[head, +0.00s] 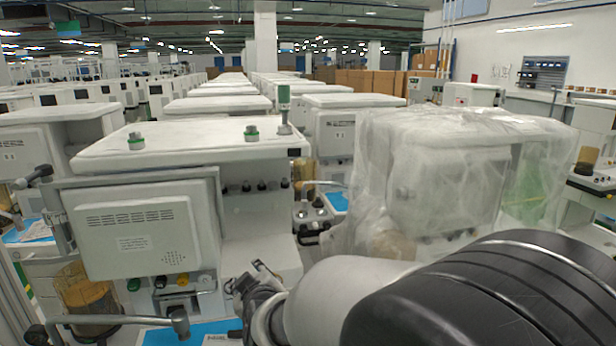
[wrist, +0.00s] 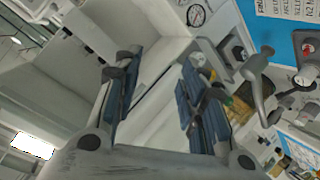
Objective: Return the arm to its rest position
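My arm reaches in from the lower right of the head view, and my gripper (head: 256,276) is low in front of the nearest cart (head: 190,146). In the wrist view my gripper (wrist: 160,82) shows two dark blue-padded fingers spread apart, with only white cart surface behind the gap. It is open and empty. In the head view the gripper is small and partly hidden by the wrist, and I cannot tell its exact distance from the cart.
The near cart carries a grey monitor panel (head: 135,228) and a metal handle arm (head: 110,320). A plastic-wrapped cart (head: 445,165) stands to the right, behind my arm. Blue work surfaces (head: 195,333) lie low. Rows of carts fill the background. Gauges (wrist: 196,15) show close by in the wrist view.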

